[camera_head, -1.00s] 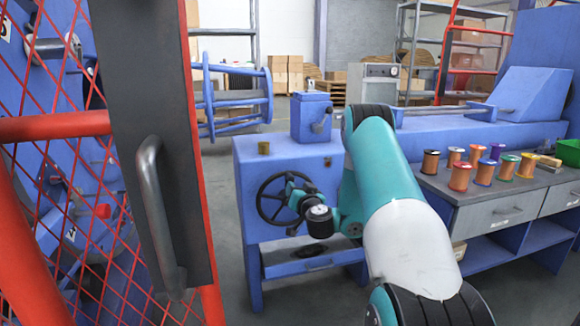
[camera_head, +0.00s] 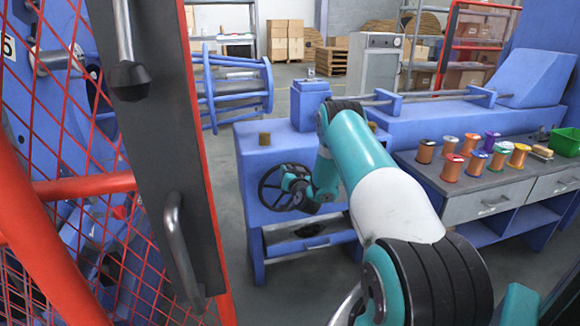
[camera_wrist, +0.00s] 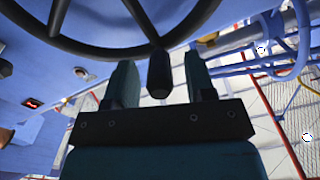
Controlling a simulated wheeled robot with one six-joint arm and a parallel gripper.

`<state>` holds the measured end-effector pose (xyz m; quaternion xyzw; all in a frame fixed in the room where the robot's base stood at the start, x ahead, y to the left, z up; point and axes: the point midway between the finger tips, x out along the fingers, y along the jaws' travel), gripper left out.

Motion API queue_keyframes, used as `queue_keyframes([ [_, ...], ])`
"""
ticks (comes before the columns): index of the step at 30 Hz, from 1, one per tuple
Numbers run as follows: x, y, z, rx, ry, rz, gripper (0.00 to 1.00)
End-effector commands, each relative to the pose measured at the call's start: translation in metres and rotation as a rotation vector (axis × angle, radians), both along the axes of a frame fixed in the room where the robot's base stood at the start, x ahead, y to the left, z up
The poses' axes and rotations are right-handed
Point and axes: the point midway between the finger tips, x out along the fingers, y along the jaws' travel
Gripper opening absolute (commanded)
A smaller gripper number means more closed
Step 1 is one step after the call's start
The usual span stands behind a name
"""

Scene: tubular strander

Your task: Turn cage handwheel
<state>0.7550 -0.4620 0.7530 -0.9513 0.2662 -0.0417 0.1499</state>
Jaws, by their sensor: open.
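The black spoked handwheel (camera_head: 264,190) is on the front of the blue machine cabinet, in the middle of the head view. My gripper (camera_head: 290,181) is at the wheel's front and covers part of it. In the wrist view the handwheel's rim (camera_wrist: 90,48) arches across the top. A dark stubby handle (camera_wrist: 159,76) hangs from the rim between the two fingers of my gripper (camera_wrist: 160,66). The fingers are open, one on each side of the handle, with visible gaps. Whether either finger touches the rim cannot be told.
A red mesh guard door with a grey post and handle (camera_head: 180,243) stands close on the left. A workbench (camera_head: 445,190) with several coloured spools stands to the right. An open blue shelf (camera_head: 318,245) is below the wheel. Grey floor is clear between door and cabinet.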

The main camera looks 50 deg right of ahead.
Motion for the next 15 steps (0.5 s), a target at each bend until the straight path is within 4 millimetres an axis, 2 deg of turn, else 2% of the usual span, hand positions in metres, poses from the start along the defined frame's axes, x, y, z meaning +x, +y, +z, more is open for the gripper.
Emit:
queue_keyframes([
  [5, 0.0078, -0.0049, 0.0012, 0.001, 0.000, -0.002, 0.50],
  [15, 0.0094, -0.0069, 0.0006, 0.002, -0.001, -0.004, 0.50],
])
